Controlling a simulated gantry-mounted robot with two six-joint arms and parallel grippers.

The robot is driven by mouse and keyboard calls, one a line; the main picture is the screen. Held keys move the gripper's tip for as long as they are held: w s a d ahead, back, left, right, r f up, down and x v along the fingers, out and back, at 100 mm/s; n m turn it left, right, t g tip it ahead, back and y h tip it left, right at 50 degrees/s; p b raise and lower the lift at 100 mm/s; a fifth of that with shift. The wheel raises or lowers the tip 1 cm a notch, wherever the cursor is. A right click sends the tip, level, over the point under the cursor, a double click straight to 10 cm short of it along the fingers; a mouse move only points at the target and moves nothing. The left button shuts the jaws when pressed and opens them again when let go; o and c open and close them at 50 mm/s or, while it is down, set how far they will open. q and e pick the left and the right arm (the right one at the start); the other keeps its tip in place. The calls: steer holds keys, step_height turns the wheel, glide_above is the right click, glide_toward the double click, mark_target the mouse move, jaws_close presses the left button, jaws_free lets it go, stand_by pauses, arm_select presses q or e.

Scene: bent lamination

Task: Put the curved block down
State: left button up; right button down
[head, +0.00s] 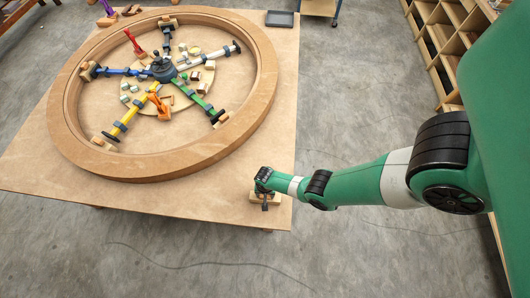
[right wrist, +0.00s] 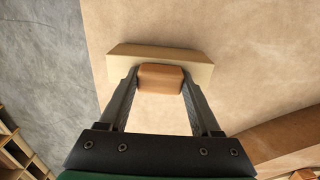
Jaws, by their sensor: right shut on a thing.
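The curved block (right wrist: 135,52) is a pale wooden piece with a brown, grip-like part (right wrist: 160,78) on it. My right gripper (head: 264,196) has its fingers on both sides of the brown part and is shut on it. In the head view the block (head: 275,199) shows under the gripper at the table's near right corner. I cannot tell whether its underside touches the table (head: 215,203). Its curved face is not clear from here. My left gripper is not in view.
A large wooden ring (head: 262,85) lies on the table, with coloured clamp arms around a dark hub (head: 163,69). Similar small blocks sit at its inner and outer edges. A dark tray (head: 279,19) is at the back right corner. The right strip of table is clear.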

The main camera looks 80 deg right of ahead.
steer(key=shift+f, duration=0.15)
steer(key=shift+w+f, duration=0.1)
steer(key=shift+f, duration=0.05)
steer(key=shift+c, duration=0.5)
jaws_free()
